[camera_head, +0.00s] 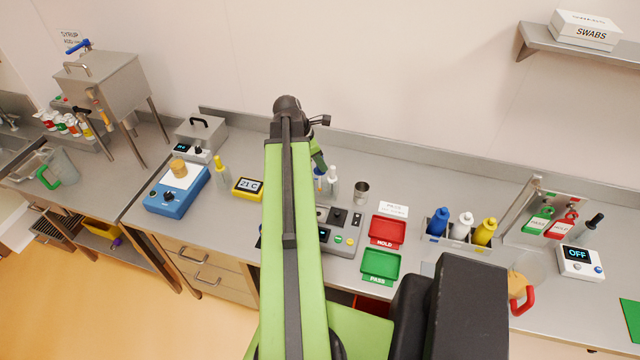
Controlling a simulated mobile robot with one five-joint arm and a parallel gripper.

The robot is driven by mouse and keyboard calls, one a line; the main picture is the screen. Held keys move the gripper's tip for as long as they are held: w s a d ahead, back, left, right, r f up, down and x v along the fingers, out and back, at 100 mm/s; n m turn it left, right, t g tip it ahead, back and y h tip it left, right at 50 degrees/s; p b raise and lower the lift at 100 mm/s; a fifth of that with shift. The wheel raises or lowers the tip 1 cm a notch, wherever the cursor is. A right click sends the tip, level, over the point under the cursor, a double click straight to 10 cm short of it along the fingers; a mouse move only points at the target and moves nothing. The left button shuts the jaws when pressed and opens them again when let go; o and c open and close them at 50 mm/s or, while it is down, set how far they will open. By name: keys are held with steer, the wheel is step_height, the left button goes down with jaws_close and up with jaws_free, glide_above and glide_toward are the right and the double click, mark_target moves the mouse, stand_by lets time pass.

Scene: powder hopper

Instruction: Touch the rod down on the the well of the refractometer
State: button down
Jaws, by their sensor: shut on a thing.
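My green arm (289,220) rises through the middle of the picture and bends at a black joint (287,104). A short green link (317,155) shows behind it, slanting down. My gripper and any rod in it are hidden behind the arm. A grey bench instrument (342,240) with a small dark display and coloured buttons stands just right of the arm, its left part covered. It may be the refractometer, but I cannot make out its well. Whether a rod touches it cannot be seen.
Near the instrument are a metal cup (361,191), a red HOLD tray (388,231) and a green PASS tray (381,265). A yellow 21 C display (248,187) and blue device (177,190) stand left. Blue, white and yellow bottles (461,225) stand right.

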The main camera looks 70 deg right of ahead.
steer(key=f+b, duration=0.8)
steer(key=f, duration=0.1)
steer(key=f+b, duration=0.4)
steer(key=shift+w+f, duration=0.15)
steer(key=shift+w, duration=0.1)
steer(key=shift+a+f+b, duration=0.1)
steer(key=shift+f+b, duration=0.2)
steer(key=shift+b, duration=0.25)
stand_by(1.2)
step_height(320, 180, up, 5)
steer(key=p, duration=0.5)
steer(key=shift+r, duration=0.2)
steer(key=shift+f, duration=0.2)
